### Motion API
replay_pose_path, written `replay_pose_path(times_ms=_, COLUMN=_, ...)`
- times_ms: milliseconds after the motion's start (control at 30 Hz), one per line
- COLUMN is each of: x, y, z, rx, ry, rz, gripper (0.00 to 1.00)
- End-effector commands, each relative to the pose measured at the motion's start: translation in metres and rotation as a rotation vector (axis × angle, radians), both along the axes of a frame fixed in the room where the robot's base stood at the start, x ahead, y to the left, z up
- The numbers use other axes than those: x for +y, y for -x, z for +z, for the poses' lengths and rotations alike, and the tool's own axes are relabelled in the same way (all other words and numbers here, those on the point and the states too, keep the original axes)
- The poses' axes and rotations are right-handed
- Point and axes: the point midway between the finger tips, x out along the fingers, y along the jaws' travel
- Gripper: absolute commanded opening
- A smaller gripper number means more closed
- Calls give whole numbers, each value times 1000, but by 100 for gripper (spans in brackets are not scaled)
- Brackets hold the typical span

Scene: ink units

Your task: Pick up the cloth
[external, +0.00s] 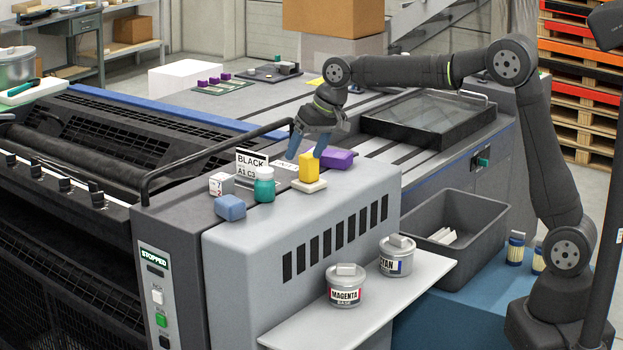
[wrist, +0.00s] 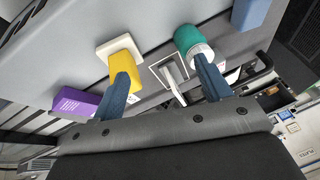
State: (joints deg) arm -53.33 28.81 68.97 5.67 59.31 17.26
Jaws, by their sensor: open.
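No thing is plainly a cloth. The blue rounded block (external: 230,207) near the press cover's front left edge might be a folded cloth or a sponge; I cannot tell. It also shows at the top right of the wrist view (wrist: 251,12). My gripper (external: 308,147) is open and empty above the cover, to the right of and behind the blue block. In the wrist view, its fingers (wrist: 160,70) are spread, with the yellow block (wrist: 125,50) by the left tip and the teal bottle (wrist: 190,40) by the right one.
The yellow block stands on a white pad (external: 311,187), beside a purple block (external: 337,159). A white numbered cube (external: 219,184) and a "BLACK" card (external: 249,160) stand close to the teal bottle. A black rail (external: 200,158) runs behind. Ink tins (external: 346,288) sit on the lower shelf.

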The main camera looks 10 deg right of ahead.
Motion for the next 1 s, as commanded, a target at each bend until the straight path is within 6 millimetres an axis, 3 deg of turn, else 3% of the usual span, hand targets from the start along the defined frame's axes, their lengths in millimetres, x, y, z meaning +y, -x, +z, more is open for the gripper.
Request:
replay_pose_path(times_ms=33, x=25, y=14, z=8, rx=-12, ry=19, rz=20, gripper=71)
replay_pose_path(times_ms=200, x=94, y=65, z=36, rx=-66, ry=97, rz=25, gripper=71)
replay_pose_path(times_ms=333, x=128, y=101, z=56, rx=-110, ry=128, rz=-1, gripper=71)
replay_pose_path(times_ms=500, x=147, y=127, z=69, rx=-143, ry=146, rz=-32, gripper=71)
replay_pose_path(times_ms=667, x=153, y=128, z=60, rx=-150, ry=150, rz=-42, gripper=71)
replay_pose_path(times_ms=1000, x=168, y=105, z=-8, rx=-148, ry=149, rz=-39, gripper=71)
